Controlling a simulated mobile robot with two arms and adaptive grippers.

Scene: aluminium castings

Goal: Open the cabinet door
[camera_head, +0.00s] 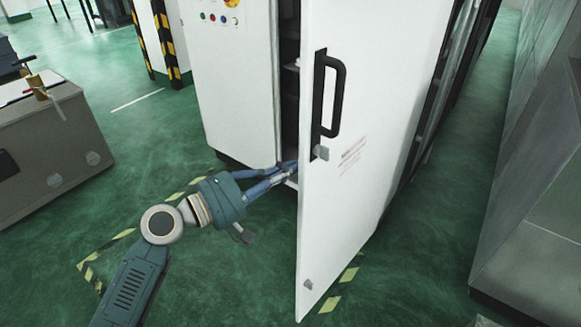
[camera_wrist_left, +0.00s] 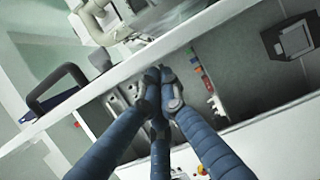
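The white cabinet door (camera_head: 375,110) stands partly open, swung out toward the right of the cabinet body (camera_head: 235,80) in the head view. Its black handle (camera_head: 338,95) is on the door's outer face, and the handle (camera_wrist_left: 60,85) also shows at the left of the wrist view. My left gripper (camera_head: 290,168) reaches into the gap between door and cabinet, behind the door's free edge. Its blue fingers (camera_wrist_left: 162,85) come together at the tips with nothing seen between them. The head view hides the tips partly behind the door; contact with it is unclear. My right gripper is not in view.
Inside the cabinet are electrical parts (camera_wrist_left: 205,80). A grey bench (camera_head: 50,150) stands at left and a grey machine wall (camera_head: 540,180) at right. Green floor with yellow-black tape (camera_head: 100,255) is open in front of the cabinet.

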